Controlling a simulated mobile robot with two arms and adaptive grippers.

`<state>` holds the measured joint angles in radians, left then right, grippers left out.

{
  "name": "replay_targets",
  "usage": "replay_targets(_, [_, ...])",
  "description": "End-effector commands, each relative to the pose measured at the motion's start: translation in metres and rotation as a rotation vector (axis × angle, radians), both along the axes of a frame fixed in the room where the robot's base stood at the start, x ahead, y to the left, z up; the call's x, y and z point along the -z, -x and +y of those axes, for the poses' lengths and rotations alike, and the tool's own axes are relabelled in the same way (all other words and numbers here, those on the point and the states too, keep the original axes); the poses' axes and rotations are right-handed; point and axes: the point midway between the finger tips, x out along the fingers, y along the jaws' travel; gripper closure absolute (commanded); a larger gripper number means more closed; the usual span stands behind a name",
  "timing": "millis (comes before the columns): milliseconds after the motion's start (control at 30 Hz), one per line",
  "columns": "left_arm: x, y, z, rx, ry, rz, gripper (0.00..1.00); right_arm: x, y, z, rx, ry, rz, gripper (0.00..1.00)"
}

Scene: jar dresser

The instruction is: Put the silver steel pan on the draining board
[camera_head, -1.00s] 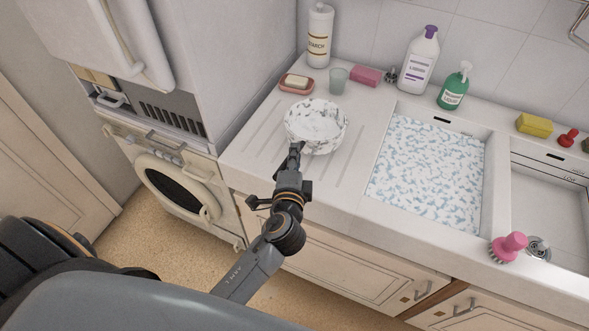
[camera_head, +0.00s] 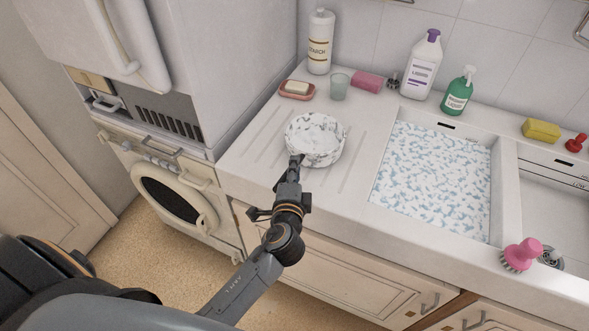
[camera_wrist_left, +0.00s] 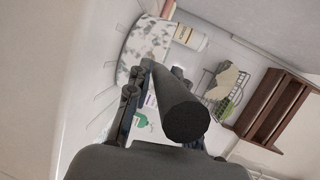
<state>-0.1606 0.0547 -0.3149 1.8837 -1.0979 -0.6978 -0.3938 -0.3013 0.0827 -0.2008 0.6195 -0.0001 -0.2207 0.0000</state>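The pan (camera_head: 316,143) looks whitish, with grey marbled patches inside and on its wall. It is upright over the ribbed draining board (camera_head: 262,143), left of the foamy basin; I cannot tell whether its base touches the board. My left gripper (camera_head: 296,161) is at the pan's near side, shut on its handle. In the left wrist view the dark round handle (camera_wrist_left: 183,112) runs between the fingers towards the marbled pan body (camera_wrist_left: 146,45); the handle partly hides the fingertips. My right gripper is not in view.
A soap dish (camera_head: 297,91), glass (camera_head: 339,87), pink sponge (camera_head: 368,80) and starch bottle (camera_head: 319,42) stand behind the pan. Right of the board is the foam-filled basin (camera_head: 435,180). A pink brush (camera_head: 520,254) lies on the front rim. The board's left side is clear.

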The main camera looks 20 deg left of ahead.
Motion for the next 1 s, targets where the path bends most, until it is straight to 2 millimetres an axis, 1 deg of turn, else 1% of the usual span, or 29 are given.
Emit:
replay_targets(33, [0.0, 0.0, 0.0, 0.0, 0.0, 0.001, 0.64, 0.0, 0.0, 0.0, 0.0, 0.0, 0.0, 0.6])
replay_targets(67, [0.0, 0.0, 0.0, 0.0, 0.0, 0.001, 0.58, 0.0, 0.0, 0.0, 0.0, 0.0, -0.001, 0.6])
replay_targets(333, [0.0, 0.0, 0.0, 0.0, 0.0, 0.001, 0.57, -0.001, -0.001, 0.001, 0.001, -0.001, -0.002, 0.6])
replay_targets(467, [-0.004, 0.002, -0.001, 0.0, 0.0, 0.001, 0.57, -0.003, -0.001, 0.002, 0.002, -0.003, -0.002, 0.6])
replay_targets(567, [-0.003, 0.015, -0.006, 0.002, 0.002, 0.002, 0.57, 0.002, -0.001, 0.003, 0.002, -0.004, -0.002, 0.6])
replay_targets(800, [-0.011, 0.065, -0.02, 0.0, 0.003, 0.003, 0.57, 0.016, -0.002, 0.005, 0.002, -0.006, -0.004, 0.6])
replay_targets(900, [-0.015, 0.083, -0.026, 0.0, 0.003, 0.002, 0.57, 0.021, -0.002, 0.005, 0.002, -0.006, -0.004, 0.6])
replay_targets(1000, [-0.018, 0.097, -0.03, 0.0, 0.002, 0.002, 0.57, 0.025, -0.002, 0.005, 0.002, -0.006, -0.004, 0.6])
